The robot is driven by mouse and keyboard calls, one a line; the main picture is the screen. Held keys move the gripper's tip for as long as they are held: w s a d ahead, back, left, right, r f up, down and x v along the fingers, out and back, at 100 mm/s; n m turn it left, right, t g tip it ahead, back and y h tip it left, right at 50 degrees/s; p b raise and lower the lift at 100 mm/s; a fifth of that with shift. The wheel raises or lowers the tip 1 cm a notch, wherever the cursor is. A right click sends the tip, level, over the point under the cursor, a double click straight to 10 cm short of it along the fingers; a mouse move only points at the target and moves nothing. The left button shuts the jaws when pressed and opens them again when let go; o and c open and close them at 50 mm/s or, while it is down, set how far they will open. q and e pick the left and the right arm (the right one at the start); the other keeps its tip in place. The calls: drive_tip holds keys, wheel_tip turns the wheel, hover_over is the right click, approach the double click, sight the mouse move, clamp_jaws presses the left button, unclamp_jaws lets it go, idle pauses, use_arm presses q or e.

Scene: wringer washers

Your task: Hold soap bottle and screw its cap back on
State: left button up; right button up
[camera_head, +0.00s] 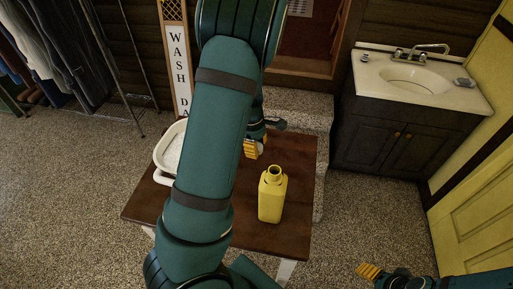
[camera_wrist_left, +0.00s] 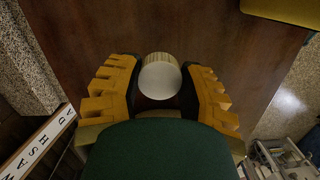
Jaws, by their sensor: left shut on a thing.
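The yellow soap bottle (camera_head: 271,198) stands upright and uncapped on the dark brown table, its round neck opening facing up. A yellow corner of it shows at the top right of the left wrist view (camera_wrist_left: 285,8). My left gripper (camera_head: 256,148) is behind the bottle and apart from it. In the left wrist view its two orange fingers are shut on the white round cap (camera_wrist_left: 160,78), which is held over the table. My right gripper (camera_head: 369,272) shows only in part at the lower right, away from the table; its finger opening cannot be made out.
A white basin (camera_head: 166,158) sits at the table's left, partly behind my left arm. The table top (camera_head: 290,236) is bare around the bottle. A sink cabinet (camera_head: 400,135) stands at the back right, and a "WASH DA…" sign (camera_head: 180,60) stands behind the table.

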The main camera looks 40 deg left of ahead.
drive_tip(key=shift+o, duration=0.4)
use_arm(q)
drive_tip(key=d+f+m, duration=0.1)
drive_tip(key=d+m, duration=0.2)
drive_tip(key=d+f+m+g+b, duration=0.1)
drive_tip(key=d+m, duration=0.2)
drive_tip(key=d+f+m, duration=0.1)
drive_tip(key=d+m, duration=0.2)
drive_tip(key=shift+w+b, duration=0.2)
drive_tip(key=shift+b, duration=0.15)
drive_tip(key=d+m, duration=0.3)
drive_tip(key=m, duration=0.1)
drive_tip(key=d+m+b, duration=0.1)
drive_tip(key=d+m, duration=0.2)
drive_tip(key=m, duration=0.1)
drive_tip(key=d+f+m+y, duration=0.1)
drive_tip(key=d+m, duration=0.2)
drive_tip(key=shift+d+f+m+g, duration=0.1)
drive_tip(key=shift+d+m+g, duration=0.3)
drive_tip(key=shift+d+m, duration=0.3)
drive_tip(key=shift+m, duration=0.1)
use_arm(e)
drive_tip(key=f, duration=0.3)
drive_tip(key=shift+s+a+f, duration=0.1)
drive_tip(key=shift+s+f, duration=0.05)
drive_tip(key=shift+s, duration=0.2)
drive_tip(key=c, duration=0.4)
use_arm(q)
drive_tip(key=shift+s, duration=0.1)
